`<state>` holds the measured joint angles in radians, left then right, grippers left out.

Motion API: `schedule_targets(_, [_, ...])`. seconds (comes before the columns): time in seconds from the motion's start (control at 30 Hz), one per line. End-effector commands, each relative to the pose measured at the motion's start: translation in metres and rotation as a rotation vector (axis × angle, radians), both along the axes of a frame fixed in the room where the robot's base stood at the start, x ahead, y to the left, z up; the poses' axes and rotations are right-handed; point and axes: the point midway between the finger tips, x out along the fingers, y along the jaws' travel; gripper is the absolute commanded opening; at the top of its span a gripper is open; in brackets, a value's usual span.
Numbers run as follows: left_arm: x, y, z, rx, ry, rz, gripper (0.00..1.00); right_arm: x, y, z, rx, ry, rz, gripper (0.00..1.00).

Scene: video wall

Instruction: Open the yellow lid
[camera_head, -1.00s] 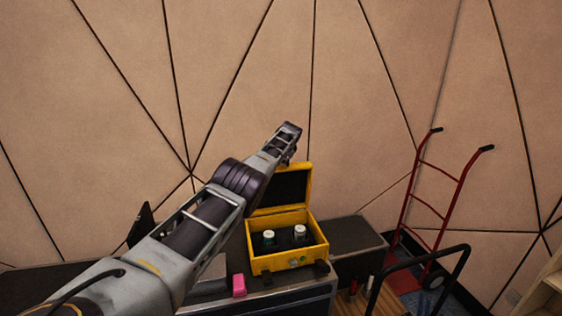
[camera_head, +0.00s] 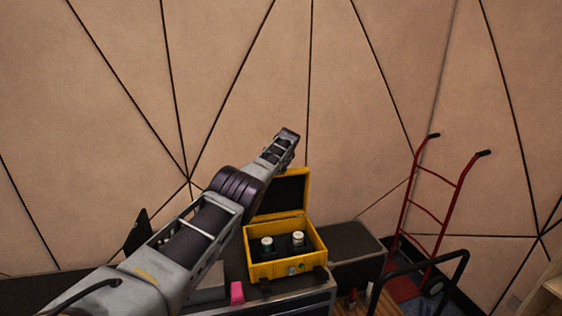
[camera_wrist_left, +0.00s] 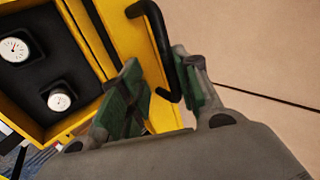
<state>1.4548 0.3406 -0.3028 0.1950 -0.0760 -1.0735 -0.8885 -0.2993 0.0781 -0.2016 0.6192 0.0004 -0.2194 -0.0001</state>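The yellow case (camera_head: 287,268) stands on a dark surface, with two round white-faced gauges in its black interior. Its yellow lid (camera_head: 307,190) stands raised at the back, showing a black inner side. In the left wrist view the lid (camera_wrist_left: 158,108) has a black handle (camera_wrist_left: 160,45). My left gripper (camera_head: 285,148) is just above the lid's top edge. In the wrist view its green-padded fingers (camera_wrist_left: 158,72) are spread, with part of the lid and the handle between them in the picture. I cannot tell whether they touch. My right gripper is out of view.
A pink object (camera_head: 237,292) lies left of the case's front. A red hand truck (camera_head: 436,215) leans at the right, with a black bar (camera_head: 430,262) nearer. A panelled wall (camera_head: 370,80) stands close behind the lid.

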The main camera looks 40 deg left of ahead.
Motion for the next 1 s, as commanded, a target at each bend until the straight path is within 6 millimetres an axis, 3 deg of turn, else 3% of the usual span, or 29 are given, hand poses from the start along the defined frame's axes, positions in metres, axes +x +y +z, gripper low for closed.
schedule_targets(1.0, [-0.007, -0.010, 0.016, 0.000, 0.000, 0.001, 0.32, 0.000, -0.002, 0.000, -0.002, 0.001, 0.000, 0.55])
